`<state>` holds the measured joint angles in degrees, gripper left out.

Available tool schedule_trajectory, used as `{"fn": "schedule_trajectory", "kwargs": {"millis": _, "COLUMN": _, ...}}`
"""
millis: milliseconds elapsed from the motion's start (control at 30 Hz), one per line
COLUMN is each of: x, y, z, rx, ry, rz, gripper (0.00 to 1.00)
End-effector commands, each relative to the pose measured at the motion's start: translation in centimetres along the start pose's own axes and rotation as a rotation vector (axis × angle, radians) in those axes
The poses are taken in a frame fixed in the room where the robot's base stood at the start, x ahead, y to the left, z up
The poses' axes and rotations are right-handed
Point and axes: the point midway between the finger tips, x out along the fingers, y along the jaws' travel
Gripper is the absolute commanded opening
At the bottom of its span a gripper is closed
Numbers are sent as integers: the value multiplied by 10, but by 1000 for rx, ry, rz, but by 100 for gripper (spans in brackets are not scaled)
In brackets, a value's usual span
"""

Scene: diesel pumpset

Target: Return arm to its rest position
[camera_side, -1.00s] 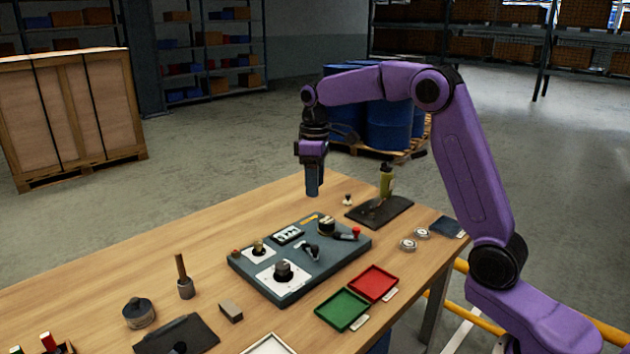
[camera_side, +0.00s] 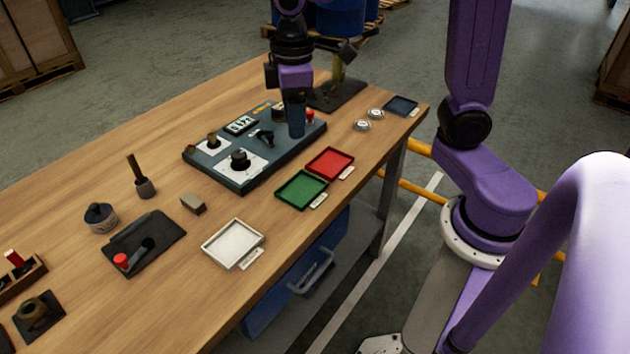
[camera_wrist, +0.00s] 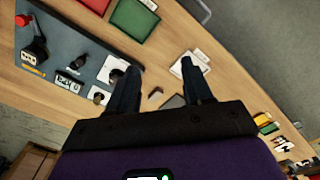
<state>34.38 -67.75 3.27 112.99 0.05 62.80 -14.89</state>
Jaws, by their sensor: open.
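My gripper (camera_side: 296,132) points down and overlaps the right rear part of the dark control panel (camera_side: 232,178) in the side view. Its height above the panel is hard to judge there. In the wrist view my gripper (camera_wrist: 160,72) has its two dark fingers well apart, with nothing between them but distant tabletop. The panel (camera_wrist: 62,45) lies at upper left of that view, beyond the left finger. My purple arm rises at the right of the bench in the side view, and its upper part is cut off by the frame.
The wooden bench (camera_side: 75,175) holds a red tray (camera_side: 329,162), a green tray (camera_side: 301,190), a white tray (camera_side: 233,243) and a black pad (camera_side: 142,243) with a red-knobbed part. A dark mat (camera_side: 335,95) with an upright item stands behind the gripper. Blue drums (camera_side: 340,18) stand beyond the bench.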

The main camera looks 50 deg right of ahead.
Motion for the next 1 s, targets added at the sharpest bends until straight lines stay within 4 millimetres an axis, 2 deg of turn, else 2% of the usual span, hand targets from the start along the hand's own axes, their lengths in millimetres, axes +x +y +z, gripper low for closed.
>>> {"fn": "schedule_trajectory", "kwargs": {"millis": 33, "x": 2, "y": -15, "z": 11, "rx": -25, "ry": 2, "rz": 0, "gripper": 50}}
{"fn": "schedule_trajectory", "kwargs": {"millis": 100, "x": 5, "y": -33, "z": 26, "rx": -53, "ry": 3, "rz": -1, "gripper": 50}}
{"fn": "schedule_trajectory", "kwargs": {"millis": 300, "x": 17, "y": -77, "z": 74, "rx": -134, "ry": 8, "rz": -4, "gripper": 50}}
{"fn": "schedule_trajectory", "kwargs": {"millis": 500, "x": 30, "y": -108, "z": 123, "rx": -206, "ry": 11, "rz": -8, "gripper": 50}}
{"fn": "schedule_trajectory", "kwargs": {"millis": 600, "x": 36, "y": -116, "z": 141, "rx": -232, "ry": 14, "rz": -9, "gripper": 50}}
{"fn": "schedule_trajectory", "kwargs": {"millis": 800, "x": 41, "y": -123, "z": 158, "rx": -255, "ry": 15, "rz": -11, "gripper": 50}}
{"fn": "schedule_trajectory", "kwargs": {"millis": 1000, "x": 42, "y": -123, "z": 159, "rx": -256, "ry": 15, "rz": -11, "gripper": 50}}
